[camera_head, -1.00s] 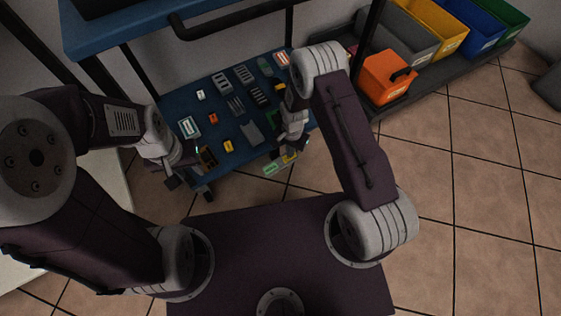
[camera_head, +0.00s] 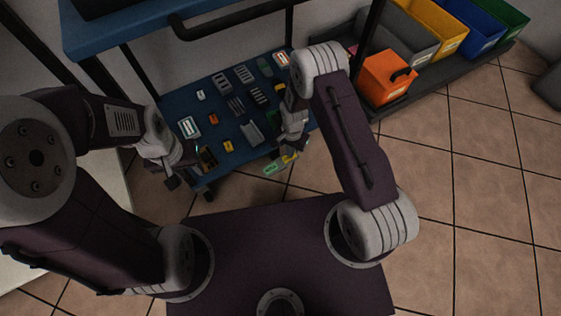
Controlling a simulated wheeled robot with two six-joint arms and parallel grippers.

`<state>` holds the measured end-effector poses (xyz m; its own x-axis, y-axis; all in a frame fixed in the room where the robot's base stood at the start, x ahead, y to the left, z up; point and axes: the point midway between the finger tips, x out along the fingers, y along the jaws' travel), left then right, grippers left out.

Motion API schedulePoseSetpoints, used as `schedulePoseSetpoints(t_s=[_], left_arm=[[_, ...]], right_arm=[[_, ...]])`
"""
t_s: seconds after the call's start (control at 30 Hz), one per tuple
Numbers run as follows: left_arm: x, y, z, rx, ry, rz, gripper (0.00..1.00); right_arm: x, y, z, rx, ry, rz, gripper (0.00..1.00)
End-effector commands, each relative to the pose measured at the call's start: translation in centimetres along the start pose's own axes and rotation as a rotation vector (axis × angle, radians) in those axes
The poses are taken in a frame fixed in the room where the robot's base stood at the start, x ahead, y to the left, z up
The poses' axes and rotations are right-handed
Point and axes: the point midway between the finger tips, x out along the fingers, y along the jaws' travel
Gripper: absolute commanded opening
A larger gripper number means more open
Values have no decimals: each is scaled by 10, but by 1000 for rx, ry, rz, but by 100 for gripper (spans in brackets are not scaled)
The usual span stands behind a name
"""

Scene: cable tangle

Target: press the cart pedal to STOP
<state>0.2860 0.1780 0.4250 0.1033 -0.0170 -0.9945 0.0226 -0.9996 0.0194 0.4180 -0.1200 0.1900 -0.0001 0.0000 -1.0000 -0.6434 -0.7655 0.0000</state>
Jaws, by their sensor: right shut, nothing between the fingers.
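The blue cart's pedal (camera_head: 290,158) shows as a small yellow piece at the front edge of the lower shelf, low over the floor. A bright green label (camera_head: 271,169) is beside it on the left; its writing is too small to read. My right gripper (camera_head: 281,151) is shut and empty, pointing down right at the pedal and partly covering it. I cannot tell whether it touches the pedal. My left gripper (camera_head: 182,177) hangs at the shelf's front left corner, away from the pedal; its jaw opening is unclear.
The cart's blue lower shelf (camera_head: 205,165) holds several small parts. A dark handle bar (camera_head: 230,20) and posts frame it above. An orange bin (camera_head: 387,79) and several coloured bins stand at right. The tiled floor (camera_head: 480,190) is clear at right.

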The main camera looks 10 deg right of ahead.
Motion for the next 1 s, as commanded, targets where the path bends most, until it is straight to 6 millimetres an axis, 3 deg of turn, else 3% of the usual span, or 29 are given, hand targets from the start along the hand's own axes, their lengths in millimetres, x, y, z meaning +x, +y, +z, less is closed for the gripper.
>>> schedulePoseSetpoints(t_s=[1.0], left_arm=[[6,0,1,0,0,0,36]], right_arm=[[9,0,0,0,0,0,0]])
